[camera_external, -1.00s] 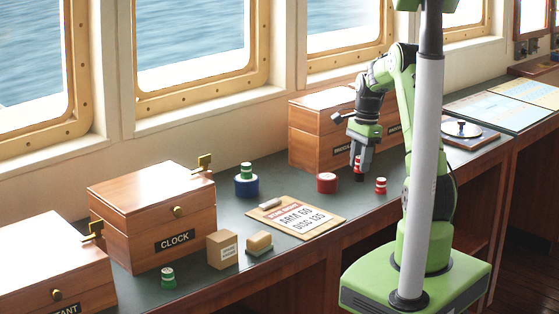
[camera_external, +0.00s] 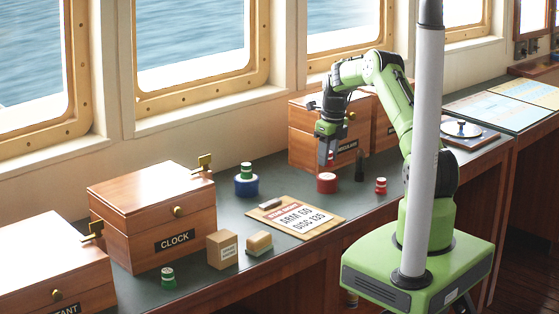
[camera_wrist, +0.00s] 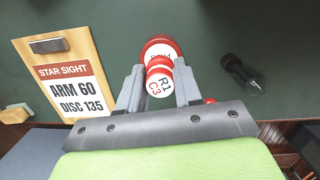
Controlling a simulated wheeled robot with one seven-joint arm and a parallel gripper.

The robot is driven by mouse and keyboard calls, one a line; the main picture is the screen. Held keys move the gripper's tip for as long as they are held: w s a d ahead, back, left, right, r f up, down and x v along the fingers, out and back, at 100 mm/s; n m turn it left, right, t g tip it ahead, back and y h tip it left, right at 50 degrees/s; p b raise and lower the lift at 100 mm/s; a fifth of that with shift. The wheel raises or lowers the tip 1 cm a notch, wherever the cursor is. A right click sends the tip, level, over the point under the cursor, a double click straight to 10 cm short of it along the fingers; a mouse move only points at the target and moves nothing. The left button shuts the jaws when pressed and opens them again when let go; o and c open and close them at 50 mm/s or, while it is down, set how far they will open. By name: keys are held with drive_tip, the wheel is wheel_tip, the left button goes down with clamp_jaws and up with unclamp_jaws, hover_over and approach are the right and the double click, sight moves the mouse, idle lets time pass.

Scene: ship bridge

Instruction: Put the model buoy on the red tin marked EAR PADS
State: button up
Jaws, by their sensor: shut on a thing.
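My gripper (camera_external: 326,160) is shut on a red-and-white model buoy (camera_wrist: 160,83), whose pale end marked R1 C3 shows between the fingers in the wrist view. The red tin (camera_external: 327,184) stands on the counter directly below the gripper. Its rim also shows behind the buoy in the wrist view (camera_wrist: 162,44), where the buoy hides most of its lid lettering. I cannot tell whether the buoy touches the tin.
A dark torch (camera_external: 359,167) and another red-and-white buoy (camera_external: 381,186) stand right of the tin. A clipboard (camera_external: 297,216) lies to the left. A blue tin (camera_external: 246,188) bears a green-and-white buoy (camera_external: 246,170). Wooden boxes (camera_external: 305,145) stand close behind.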

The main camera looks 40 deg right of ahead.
drive_tip(key=shift+f, duration=1.6)
drive_tip(key=shift+f, duration=0.2)
drive_tip(key=o, duration=1)
drive_tip(key=shift+r, duration=0.1)
